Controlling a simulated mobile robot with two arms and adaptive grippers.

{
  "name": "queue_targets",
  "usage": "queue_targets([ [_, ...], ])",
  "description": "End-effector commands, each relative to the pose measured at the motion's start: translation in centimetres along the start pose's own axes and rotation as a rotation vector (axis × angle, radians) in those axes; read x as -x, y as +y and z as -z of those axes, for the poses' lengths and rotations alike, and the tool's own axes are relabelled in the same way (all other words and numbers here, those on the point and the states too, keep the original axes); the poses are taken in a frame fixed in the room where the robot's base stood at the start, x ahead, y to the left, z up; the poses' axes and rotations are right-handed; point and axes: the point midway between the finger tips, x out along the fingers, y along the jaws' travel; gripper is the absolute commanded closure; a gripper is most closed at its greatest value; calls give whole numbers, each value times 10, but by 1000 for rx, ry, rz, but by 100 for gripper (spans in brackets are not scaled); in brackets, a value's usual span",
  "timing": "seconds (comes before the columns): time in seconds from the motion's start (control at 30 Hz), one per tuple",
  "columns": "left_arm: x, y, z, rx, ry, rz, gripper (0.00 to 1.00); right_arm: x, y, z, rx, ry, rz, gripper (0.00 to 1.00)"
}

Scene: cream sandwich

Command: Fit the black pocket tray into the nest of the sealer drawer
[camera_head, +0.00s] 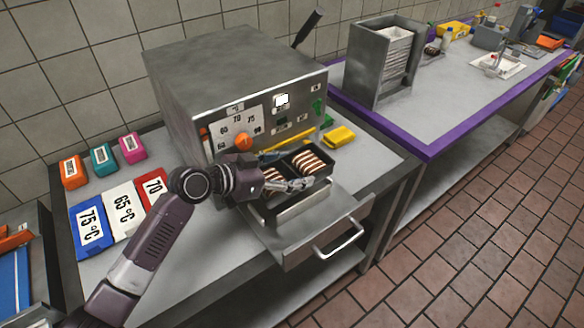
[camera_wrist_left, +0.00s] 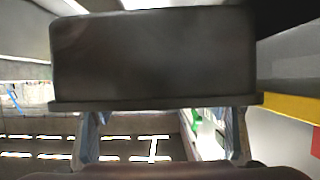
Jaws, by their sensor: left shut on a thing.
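The black pocket tray (camera_head: 322,177) holds striped brown-and-cream sandwiches in its pockets. My left gripper (camera_head: 296,185) is shut on the near side of the tray. In the left wrist view the tray's dark wall (camera_wrist_left: 152,58) fills the upper middle, with the two fingers below it. The sealer drawer (camera_head: 283,243) is pulled out at the front of the machine, with its handle (camera_head: 340,240) toward the front right. The tray is over the drawer's rear part and hides much of the nest; I cannot tell whether it touches the nest. My right gripper is not in view.
The steel sealer (camera_head: 215,75) stands behind the drawer, with an orange knob (camera_head: 243,142). A yellow block (camera_head: 339,136) lies right of the tray. Temperature cards (camera_head: 124,207) and small coloured blocks (camera_head: 103,160) lie on the left. A second table with a purple edge stands at right.

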Motion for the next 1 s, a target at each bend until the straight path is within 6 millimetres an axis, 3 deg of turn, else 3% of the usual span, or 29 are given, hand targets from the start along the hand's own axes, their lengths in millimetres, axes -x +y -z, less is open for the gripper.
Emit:
queue_targets([
  [0.5, -11, -1, -25, 0, 2, 1, 58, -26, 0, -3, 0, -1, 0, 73],
  [1.0, -12, 0, -28, -1, 2, 1, 58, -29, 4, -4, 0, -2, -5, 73],
])
